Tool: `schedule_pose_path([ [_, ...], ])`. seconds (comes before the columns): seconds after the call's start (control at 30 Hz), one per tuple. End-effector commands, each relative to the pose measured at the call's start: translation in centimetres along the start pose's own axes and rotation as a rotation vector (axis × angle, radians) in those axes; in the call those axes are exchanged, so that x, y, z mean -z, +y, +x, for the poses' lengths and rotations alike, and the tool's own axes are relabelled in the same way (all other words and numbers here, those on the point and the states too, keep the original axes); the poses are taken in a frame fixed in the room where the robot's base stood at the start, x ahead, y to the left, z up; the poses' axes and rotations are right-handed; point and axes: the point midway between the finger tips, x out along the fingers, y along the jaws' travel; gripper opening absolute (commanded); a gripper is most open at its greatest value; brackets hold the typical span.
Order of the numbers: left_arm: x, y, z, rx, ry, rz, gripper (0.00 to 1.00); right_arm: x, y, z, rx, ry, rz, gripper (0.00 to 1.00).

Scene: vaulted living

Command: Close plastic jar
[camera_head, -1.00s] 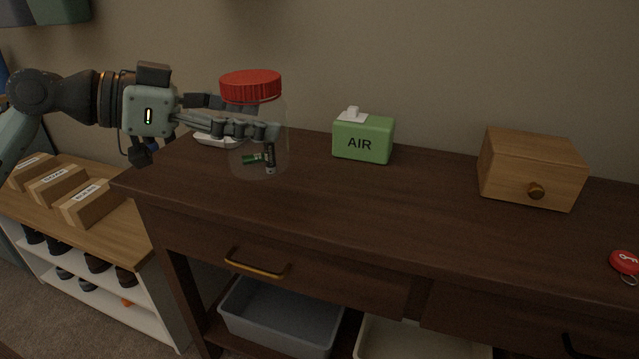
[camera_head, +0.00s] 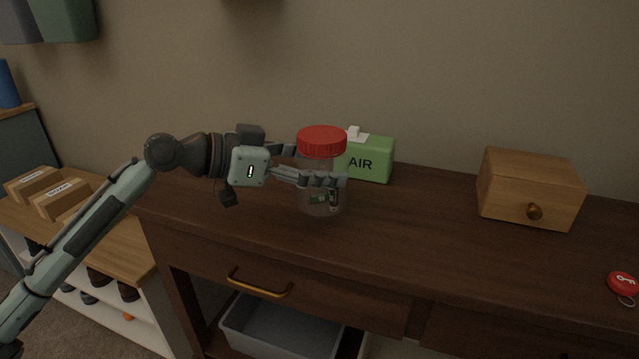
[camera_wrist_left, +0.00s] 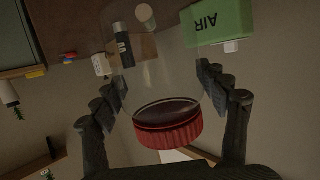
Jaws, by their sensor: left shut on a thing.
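The clear plastic jar (camera_head: 318,205) has a red ribbed lid (camera_head: 322,141) at its top. My left gripper (camera_head: 318,170) comes from the left and is shut around the jar's body below the lid. In the left wrist view the picture is turned over: the red lid (camera_wrist_left: 168,136) is low in the middle, with the fingers on both sides of the clear wall. I cannot tell whether the jar's base touches the desk or whether the lid is fully tight. My right gripper is out of view.
A green box marked AIR (camera_head: 370,160) stands close behind the jar on the dark wooden desk (camera_head: 420,225). A small wooden drawer box (camera_head: 528,190) and a red key tag (camera_head: 623,284) are to the right. The desk between is clear.

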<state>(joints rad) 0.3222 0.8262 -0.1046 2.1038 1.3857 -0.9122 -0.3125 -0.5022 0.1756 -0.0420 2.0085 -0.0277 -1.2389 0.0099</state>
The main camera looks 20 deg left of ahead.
Motion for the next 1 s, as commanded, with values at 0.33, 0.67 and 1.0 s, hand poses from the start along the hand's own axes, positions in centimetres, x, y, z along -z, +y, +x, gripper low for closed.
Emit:
schedule_pose_path([
  [0.33,-3.5,0.0,1.1,0.001,0.002,-0.002,0.0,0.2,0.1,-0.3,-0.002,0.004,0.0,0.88],
  [0.67,-3.8,0.0,1.2,0.001,0.001,-0.001,0.0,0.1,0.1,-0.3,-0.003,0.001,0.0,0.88],
  [1.0,-3.8,0.0,1.2,0.0,-0.001,-0.002,0.94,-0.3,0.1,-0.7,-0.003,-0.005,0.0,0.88],
])
